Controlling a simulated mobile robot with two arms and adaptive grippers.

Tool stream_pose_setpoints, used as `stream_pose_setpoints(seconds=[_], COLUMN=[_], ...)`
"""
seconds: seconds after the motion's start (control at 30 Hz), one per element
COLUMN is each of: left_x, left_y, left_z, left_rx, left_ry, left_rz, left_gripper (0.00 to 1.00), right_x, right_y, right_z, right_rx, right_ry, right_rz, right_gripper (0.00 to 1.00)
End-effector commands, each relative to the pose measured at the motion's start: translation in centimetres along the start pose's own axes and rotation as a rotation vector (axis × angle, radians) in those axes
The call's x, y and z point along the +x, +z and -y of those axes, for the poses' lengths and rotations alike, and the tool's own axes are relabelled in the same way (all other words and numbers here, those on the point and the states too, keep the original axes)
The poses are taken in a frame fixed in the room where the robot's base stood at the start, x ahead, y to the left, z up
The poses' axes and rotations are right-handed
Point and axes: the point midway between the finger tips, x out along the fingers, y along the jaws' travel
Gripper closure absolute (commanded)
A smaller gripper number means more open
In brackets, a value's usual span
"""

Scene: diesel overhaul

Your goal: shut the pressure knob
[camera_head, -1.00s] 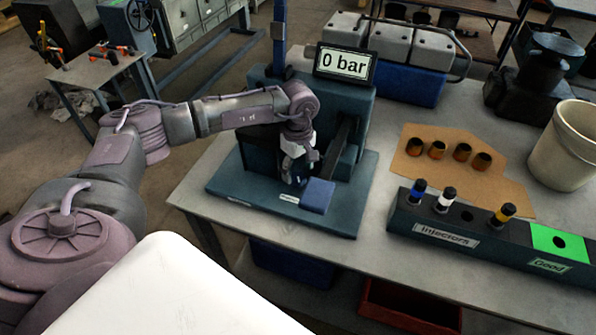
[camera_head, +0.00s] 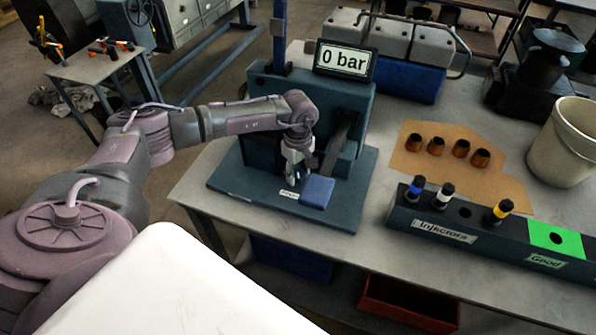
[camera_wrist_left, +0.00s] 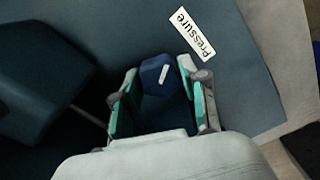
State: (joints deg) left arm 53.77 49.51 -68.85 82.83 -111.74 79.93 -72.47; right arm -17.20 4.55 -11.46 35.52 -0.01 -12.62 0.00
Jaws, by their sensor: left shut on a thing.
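The pressure knob (camera_wrist_left: 160,78) is dark blue with a white mark and shows in the left wrist view, next to the white "Pressure" label (camera_wrist_left: 192,34). My left gripper (camera_wrist_left: 161,92) has its green-padded fingers on both sides of the knob and is shut on it. In the head view, my left gripper (camera_head: 294,175) points down at the front of the dark teal test stand (camera_head: 225,178) and hides the knob. The display (camera_head: 345,60) on the stand reads "0 bar". My right gripper is not in view.
A blue block (camera_head: 317,192) sits on the stand's base just right of the gripper. To the right are a dark injector rack (camera_head: 470,236), a brown mat (camera_head: 505,188) with several dark cups, and a beige bucket (camera_head: 548,150). Grey tabletop between the stand and rack is clear.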

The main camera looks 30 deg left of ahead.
Motion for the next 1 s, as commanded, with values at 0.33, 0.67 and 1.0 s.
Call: stream_pose_setpoints(seconds=[0.33,0.67,1.0], left_x=[0.3,0.3,0.1], left_y=[-0.1,-0.1,-0.1], left_z=[-0.1,-0.1,-0.1], left_rx=[0.092,0.318,0.486], left_ry=[0.003,0.004,0.004], left_rz=[-0.001,-0.002,-0.002], left_gripper=[0.91,0.91,0.91], right_x=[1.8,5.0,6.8], right_y=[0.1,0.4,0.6], right_z=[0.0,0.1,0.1], right_rx=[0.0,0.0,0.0], right_ry=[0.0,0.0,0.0], right_rz=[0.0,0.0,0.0], right_gripper=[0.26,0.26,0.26])
